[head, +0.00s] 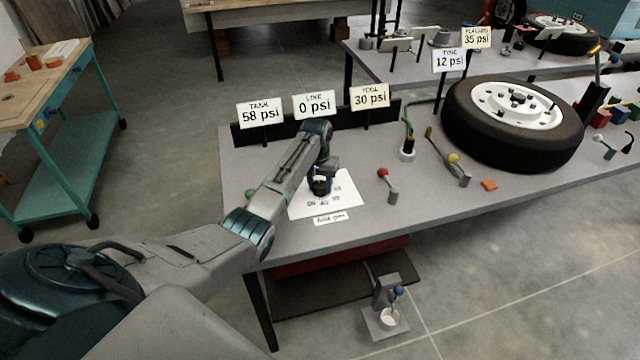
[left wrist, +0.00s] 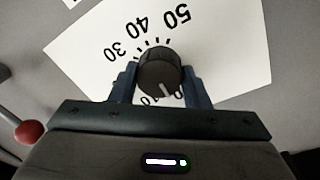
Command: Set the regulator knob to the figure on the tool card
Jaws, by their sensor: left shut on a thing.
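The tool card (head: 370,96) reads "TOOL 30 psi" at the back of the bench. The regulator knob (left wrist: 160,72) is black and round, on a white dial sheet (left wrist: 235,45). In the left wrist view, 30, 40 and 50 are readable on the dial; lower figures are partly hidden. The knob's white pointer line aims down toward my gripper, away from the 30. My left gripper (head: 320,190) is over the dial sheet, its fingers (left wrist: 160,90) closed on the knob's two sides. My right gripper is not in view.
The line card (head: 314,104) reads 0 psi and the tank card (head: 260,113) 58 psi. A red-ball lever (head: 383,173) stands right of the dial.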

